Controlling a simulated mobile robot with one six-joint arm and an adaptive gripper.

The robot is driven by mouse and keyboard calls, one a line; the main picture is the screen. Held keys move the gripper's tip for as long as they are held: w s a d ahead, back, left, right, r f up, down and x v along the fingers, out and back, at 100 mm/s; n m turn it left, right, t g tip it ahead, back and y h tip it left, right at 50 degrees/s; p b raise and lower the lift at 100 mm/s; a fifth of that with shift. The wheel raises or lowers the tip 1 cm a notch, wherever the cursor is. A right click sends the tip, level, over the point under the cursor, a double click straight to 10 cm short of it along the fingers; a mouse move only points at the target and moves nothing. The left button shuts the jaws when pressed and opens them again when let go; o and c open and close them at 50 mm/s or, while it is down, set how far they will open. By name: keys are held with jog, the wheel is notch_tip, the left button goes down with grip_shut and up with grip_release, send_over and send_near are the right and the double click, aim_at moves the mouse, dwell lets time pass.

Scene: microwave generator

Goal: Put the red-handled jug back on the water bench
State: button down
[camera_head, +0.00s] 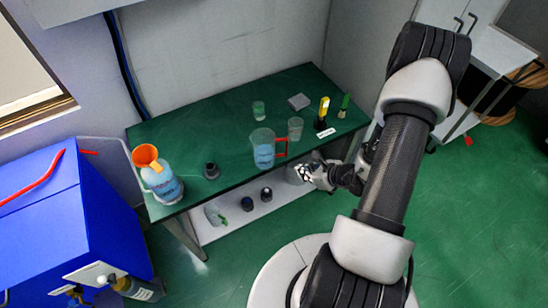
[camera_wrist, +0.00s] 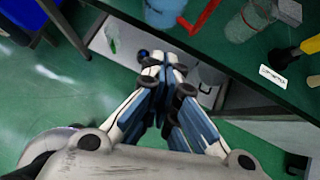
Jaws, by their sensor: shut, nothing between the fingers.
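The red-handled jug (camera_head: 264,150) stands upright on the green top of a bench (camera_head: 222,141), near its front edge, with its red handle to the right. It holds bluish liquid or has a blue label; I cannot tell which. In the wrist view, the jug (camera_wrist: 166,10) is cut off at the top edge, with its red handle beside it. My gripper (camera_wrist: 163,64) is shut and empty. In the head view, my gripper (camera_head: 308,174) is in front of the bench, below the top's edge, to the right of the jug and apart from it.
An orange-funnelled bottle (camera_head: 162,183), a small dark jar (camera_head: 211,170), a clear beaker (camera_head: 295,128), a green glass (camera_head: 258,110) and a yellow-topped tool (camera_head: 322,113) stand on the bench. A lower shelf (camera_head: 236,214) holds dark items. A blue cabinet (camera_head: 75,222) stands left.

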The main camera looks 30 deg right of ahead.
aim_at(274, 155)
jog(key=shift+w+r+b+x, duration=0.35)
jog(key=shift+b+x, duration=0.1)
jog(key=shift+x, duration=1.65)
jog(key=shift+w+r+b+x, duration=0.3)
jog(key=shift+b+x, duration=0.2)
jog(key=shift+x, duration=1.6)
jog(key=shift+w+r+b+x, duration=0.35)
jog(key=shift+b+x, duration=0.1)
jog(key=shift+x, duration=1.65)
jog(key=shift+a, duration=0.1)
jog(key=w, duration=0.1)
jog(key=w+a+b, duration=0.1)
jog(key=w, duration=0.1)
jog(key=w+b, duration=0.1)
jog(key=shift+w+a+f, duration=0.1)
jog(key=shift+w+a, duration=0.15)
jog(key=shift+w, duration=0.15)
